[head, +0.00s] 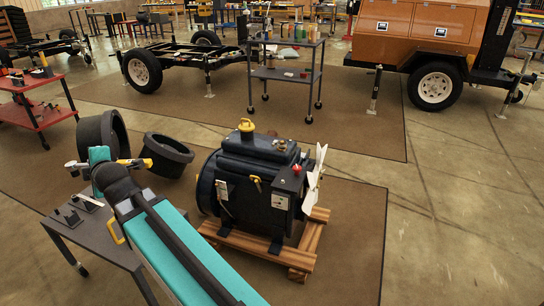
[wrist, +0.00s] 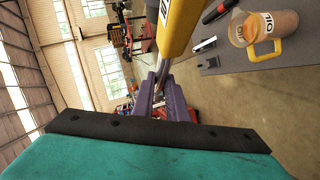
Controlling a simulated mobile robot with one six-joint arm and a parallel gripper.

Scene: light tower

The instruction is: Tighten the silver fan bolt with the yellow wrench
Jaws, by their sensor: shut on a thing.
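My gripper (wrist: 162,84) is shut on the yellow wrench (wrist: 181,28), with purple fingers on either side of its silver part. The yellow part runs up out of the top of the wrist view. In the head view my arm reaches up and left, and a small yellow end of what looks like the wrench (head: 147,163) shows beside my wrist. The white fan (head: 314,181) is on the right side of the dark blue engine (head: 245,180), well to the right of my gripper. The silver fan bolt cannot be made out.
The engine stands on a wooden pallet (head: 318,216). A dark side table (head: 107,250) with small tools lies under my arm; an oil jug (wrist: 268,30) shows in the wrist view. Black rings (head: 167,155) lie behind. A red cart (head: 38,112) is left. Floor right of the pallet is clear.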

